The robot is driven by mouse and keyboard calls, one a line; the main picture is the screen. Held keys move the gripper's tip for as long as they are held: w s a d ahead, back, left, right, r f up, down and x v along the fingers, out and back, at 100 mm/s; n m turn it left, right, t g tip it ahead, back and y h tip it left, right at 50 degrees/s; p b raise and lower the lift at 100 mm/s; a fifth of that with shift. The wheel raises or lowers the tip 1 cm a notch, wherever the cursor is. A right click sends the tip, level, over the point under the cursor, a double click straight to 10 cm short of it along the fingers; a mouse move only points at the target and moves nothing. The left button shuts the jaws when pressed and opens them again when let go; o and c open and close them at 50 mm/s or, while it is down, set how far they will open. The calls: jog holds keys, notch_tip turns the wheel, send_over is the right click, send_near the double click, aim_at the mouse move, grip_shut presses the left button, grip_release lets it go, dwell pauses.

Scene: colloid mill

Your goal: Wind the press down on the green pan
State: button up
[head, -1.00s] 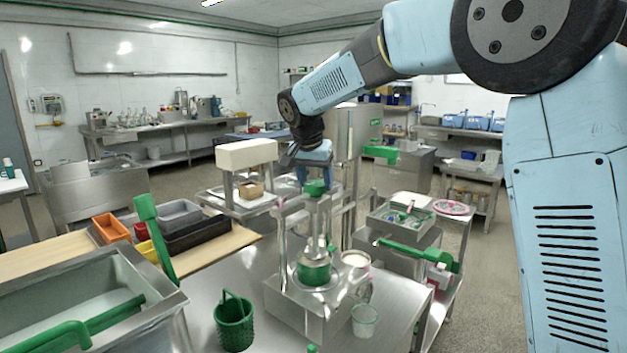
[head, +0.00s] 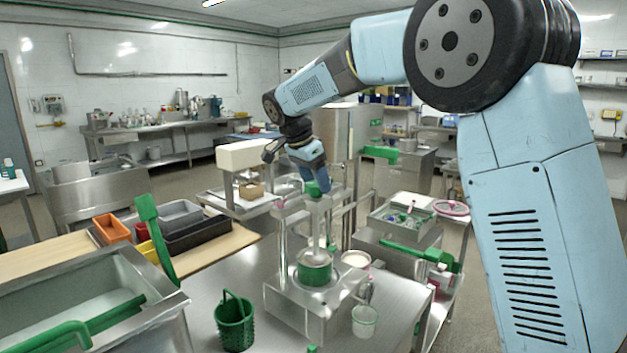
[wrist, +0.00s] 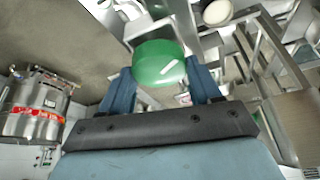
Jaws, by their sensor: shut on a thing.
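The press stands on the steel table, with a metal frame (head: 283,240) of posts and a crossbar. Its green knob (head: 313,188) is at the top of the screw. My gripper (head: 316,186) is over the press with its fingers on either side of the knob, shut on it. In the wrist view the round green knob (wrist: 158,63) with a white mark sits between the two blue fingers (wrist: 160,88). The green pan (head: 314,268) sits on the press base below the screw. I cannot tell whether the press plate touches it.
A green basket (head: 235,325) and a clear cup (head: 364,321) stand near the press base. A white-topped tub (head: 355,259) is just right of the pan. A sink (head: 85,290) with green tools is at left.

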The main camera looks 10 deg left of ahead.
jog(key=shift+a, duration=0.15)
jog(key=o, duration=0.8)
jog(key=shift+f, duration=0.15)
jog(key=shift+o, duration=1.3)
jog(key=v, duration=1.3)
jog(key=shift+r, duration=0.4)
